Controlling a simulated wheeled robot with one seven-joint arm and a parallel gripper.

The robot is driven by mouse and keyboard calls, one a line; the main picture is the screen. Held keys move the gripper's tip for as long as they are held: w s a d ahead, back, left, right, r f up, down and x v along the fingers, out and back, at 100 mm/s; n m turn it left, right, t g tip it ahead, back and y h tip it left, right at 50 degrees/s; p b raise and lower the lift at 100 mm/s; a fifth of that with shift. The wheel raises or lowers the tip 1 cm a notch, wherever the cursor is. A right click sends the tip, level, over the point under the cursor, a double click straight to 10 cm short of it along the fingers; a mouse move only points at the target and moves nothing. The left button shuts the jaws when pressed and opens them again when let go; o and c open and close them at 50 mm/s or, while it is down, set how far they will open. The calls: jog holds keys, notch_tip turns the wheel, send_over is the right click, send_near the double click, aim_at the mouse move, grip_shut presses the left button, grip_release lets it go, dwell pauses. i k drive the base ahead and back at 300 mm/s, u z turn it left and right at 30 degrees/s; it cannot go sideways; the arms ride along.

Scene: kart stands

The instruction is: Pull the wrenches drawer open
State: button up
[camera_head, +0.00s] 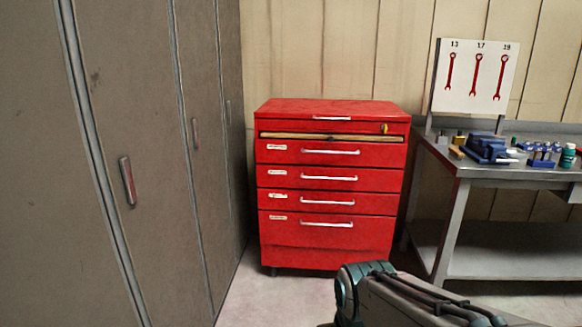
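A red tool cabinet (328,262) stands against the back wall, with a stack of drawers with pale bar handles. The labels at the drawers' left ends are too small to read, so I cannot tell which is the wrenches drawer. A tan strip (300,136) shows above the upper labelled drawer (290,154); I cannot tell whether that drawer is slightly out. The lower drawers (280,178) look flush. A small yellow item (385,128) sits at the cabinet's upper right. My gripper is out of view; only part of my arm shows at the lower right.
Grey lockers (150,150) line the left side, close to the cabinet. A metal workbench (462,168) stands at the right with blue holders (486,148) and bottles on it. A white board (475,75) with red wrench pictures stands behind it. Floor before the cabinet is clear.

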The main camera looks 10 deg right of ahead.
aim_at(274, 150)
jog(key=z, duration=0.55)
jog(key=i, duration=0.9)
jog(key=z, duration=0.55)
jog(key=i, duration=1.1)
jog(key=u, duration=0.15)
